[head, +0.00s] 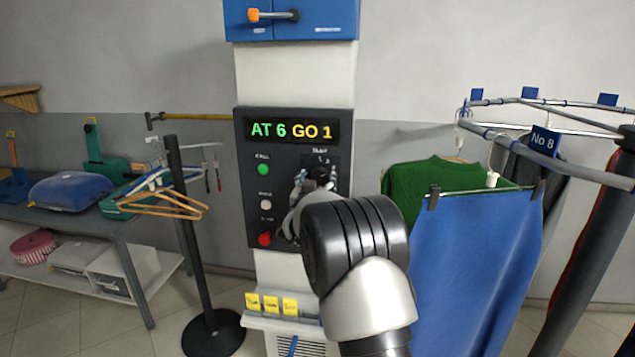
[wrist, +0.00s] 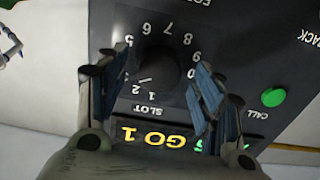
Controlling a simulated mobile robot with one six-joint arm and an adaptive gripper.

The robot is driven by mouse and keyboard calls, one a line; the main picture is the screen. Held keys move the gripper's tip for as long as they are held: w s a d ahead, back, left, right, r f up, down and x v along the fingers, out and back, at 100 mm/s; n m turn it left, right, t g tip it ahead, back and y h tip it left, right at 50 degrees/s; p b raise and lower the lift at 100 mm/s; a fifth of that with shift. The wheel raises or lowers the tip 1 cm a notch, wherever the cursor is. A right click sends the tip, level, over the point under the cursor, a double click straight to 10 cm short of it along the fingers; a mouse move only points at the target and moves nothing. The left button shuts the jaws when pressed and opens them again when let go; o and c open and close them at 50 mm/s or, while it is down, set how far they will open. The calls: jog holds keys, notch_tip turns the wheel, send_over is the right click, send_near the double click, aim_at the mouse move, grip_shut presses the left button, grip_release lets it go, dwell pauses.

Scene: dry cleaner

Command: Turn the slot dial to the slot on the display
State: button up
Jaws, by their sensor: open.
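The slot dial (wrist: 157,66) is a dark round knob ringed by white numbers, seen upside down in the wrist view. A pale mark on it points toward the lower left, near the 2 and 3; I cannot read it exactly. The display (head: 291,129) reads "AT 6 GO 1" in the head view. My gripper (wrist: 162,60) is open, with one finger on each side of the dial; contact is not clear. In the head view my gripper (head: 317,182) is in front of the dark control panel (head: 247,190), and my arm hides its lower right part.
A green call button (head: 263,169), a pale button (head: 265,205) and a red button (head: 265,239) line the panel's left side. Blue cloth (head: 470,260) hangs on a rail at right, close to my arm. A black stand with hangers (head: 165,205) is at left.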

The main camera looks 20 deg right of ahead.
jog(key=shift+w+d, duration=0.25)
jog(key=shift+w, duration=0.05)
jog(key=c, duration=1.1)
jog(key=shift+o, duration=0.2)
jog(key=shift+r+n+p, duration=0.1)
jog(key=shift+n+p, duration=0.3)
jog(key=shift+p, duration=0.05)
jog(key=shift+n+p, duration=0.9)
jog(key=shift+p, duration=0.2)
jog(key=n+p, duration=0.3)
jog(key=shift+r+n, duration=0.1)
jog(key=shift+n, duration=0.2)
jog(key=n+p, duration=0.3)
jog(key=n, duration=0.2)
jog(key=shift+n, duration=0.3)
jog(key=shift+s, duration=0.1)
